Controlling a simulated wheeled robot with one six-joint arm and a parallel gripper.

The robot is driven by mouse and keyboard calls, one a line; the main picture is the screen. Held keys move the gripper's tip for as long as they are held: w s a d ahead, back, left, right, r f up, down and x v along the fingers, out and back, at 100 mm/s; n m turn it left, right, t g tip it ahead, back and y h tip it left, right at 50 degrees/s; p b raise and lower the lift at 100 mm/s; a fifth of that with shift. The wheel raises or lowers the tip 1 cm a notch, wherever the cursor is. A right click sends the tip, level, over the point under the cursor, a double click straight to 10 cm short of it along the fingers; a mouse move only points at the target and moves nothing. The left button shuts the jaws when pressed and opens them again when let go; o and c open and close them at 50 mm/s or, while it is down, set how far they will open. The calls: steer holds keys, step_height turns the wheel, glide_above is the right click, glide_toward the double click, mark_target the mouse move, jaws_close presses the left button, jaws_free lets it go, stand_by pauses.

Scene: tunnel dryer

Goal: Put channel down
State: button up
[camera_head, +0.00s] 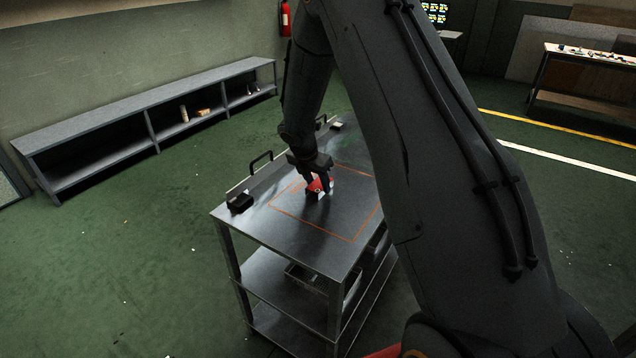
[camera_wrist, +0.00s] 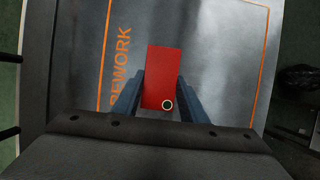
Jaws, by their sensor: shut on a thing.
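The channel is a red piece (camera_head: 318,185) at my gripper, over the metal cart top (camera_head: 300,238). In the wrist view the red channel (camera_wrist: 163,75) sits between the two fingers, with a small round pale-rimmed hole near its lower end. My gripper (camera_head: 318,177) points down and is shut on the channel; it also shows in the wrist view (camera_wrist: 160,92). The channel lies inside the orange outlined area (camera_head: 352,240), beside the orange lettering "REWORK" (camera_wrist: 120,65). I cannot tell whether the channel touches the cart top.
The cart has handles (camera_head: 262,160) and lower shelves with a tray (camera_head: 310,278). A low grey shelf unit (camera_head: 150,118) stands along the wall. The cart top's front is clear.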

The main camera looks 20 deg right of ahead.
steer(key=shift+f, duration=0.15)
steer(key=o, duration=1.2)
steer(key=b+v, duration=0.2)
steer(key=v, duration=0.9)
steer(key=s+a+m+y, duration=0.1)
steer(key=s+m, duration=0.7)
steer(key=s, duration=0.2)
steer(key=s+a+r+m+g+y, duration=0.1)
steer(key=s+a+m, duration=0.1)
steer(key=s+m, duration=0.7)
steer(key=s+a+r+m+g+y, duration=0.1)
steer(key=s+a+m, duration=0.1)
steer(key=s+m, duration=0.6)
steer(key=shift+s+a+m+y, duration=0.15)
steer(key=shift+s+m+y, duration=0.15)
steer(key=shift+s, duration=2.05)
